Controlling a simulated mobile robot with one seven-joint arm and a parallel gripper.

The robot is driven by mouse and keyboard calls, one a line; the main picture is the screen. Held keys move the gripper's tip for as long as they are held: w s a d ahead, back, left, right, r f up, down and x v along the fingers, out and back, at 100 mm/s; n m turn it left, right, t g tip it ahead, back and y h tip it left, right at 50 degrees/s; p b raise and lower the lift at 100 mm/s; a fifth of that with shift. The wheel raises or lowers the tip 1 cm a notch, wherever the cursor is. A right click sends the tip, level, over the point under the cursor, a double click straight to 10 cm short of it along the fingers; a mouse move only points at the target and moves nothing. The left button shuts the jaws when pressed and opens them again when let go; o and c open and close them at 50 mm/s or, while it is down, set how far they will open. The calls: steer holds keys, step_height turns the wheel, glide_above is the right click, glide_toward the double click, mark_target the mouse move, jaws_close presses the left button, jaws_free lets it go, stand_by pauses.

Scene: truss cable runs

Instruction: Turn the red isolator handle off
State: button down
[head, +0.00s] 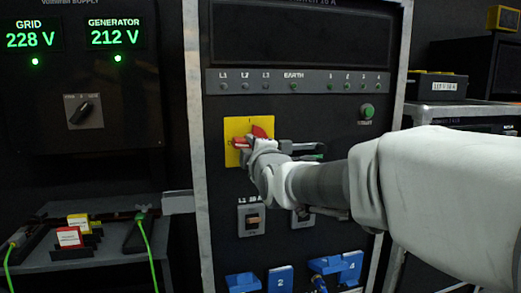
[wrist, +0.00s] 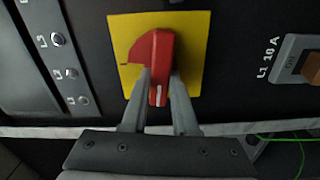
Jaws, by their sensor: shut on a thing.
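The red isolator handle (head: 259,131) sits on a square yellow plate (head: 232,126) on the black panel. In the head view its long end points left across the plate, and my gripper (head: 246,145) partly covers it. In the wrist view the red handle (wrist: 158,48) stands in front of the yellow plate (wrist: 193,27), with a white line on its grip. My gripper's two fingers (wrist: 159,88) lie on either side of the grip, shut on it. The plate's markings are too small to read.
Below the plate are a breaker switch (head: 253,219) and blue sockets (head: 243,283). A green button (head: 367,111) is to the right. A shelf (head: 90,262) with cables and tags stands at the lower left. My arm covers the panel's lower right.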

steer(key=shift+n, duration=0.7)
steer(key=c, duration=0.7)
jaws_free()
steer(key=p+v, duration=0.1)
steer(key=v, duration=1.6)
steer(key=shift+s+d+p, duration=0.1)
steer(key=shift+s+p, duration=0.1)
steer(key=shift+p, duration=0.15)
